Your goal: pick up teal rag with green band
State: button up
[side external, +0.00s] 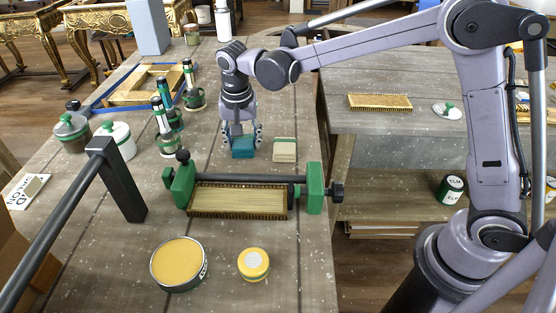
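The teal rag (243,148) is a small folded block on the grey wooden bench, near the middle of the side external view. My gripper (242,138) points down right over it, with its fingers on the left and right sides of the rag. The fingers are spread about as wide as the rag. I cannot tell whether they touch it. The green band is not clear at this size, and the rag's upper part is hidden by my gripper.
A beige folded stack (285,150) lies just right of the rag. A green clamp with a gilt frame piece (238,201) stands in front. Green-handled tools (163,128) and lidded jars (115,139) stand to the left. Round tins (178,264) sit near the front.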

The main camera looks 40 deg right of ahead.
aim_at(247, 139)
dwell(0.3)
jog(key=shift+r, duration=0.55)
jog(key=r, duration=0.1)
jog(key=d+r, duration=0.1)
jog(key=r, duration=0.1)
jog(key=shift+s+r, duration=0.15)
jog(key=shift+r, duration=0.15)
jog(key=s+d+r, duration=0.3)
jog(key=d+r, duration=0.3)
jog(key=d, duration=0.4)
jog(key=shift+s+r, duration=0.15)
jog(key=shift+c, duration=0.3)
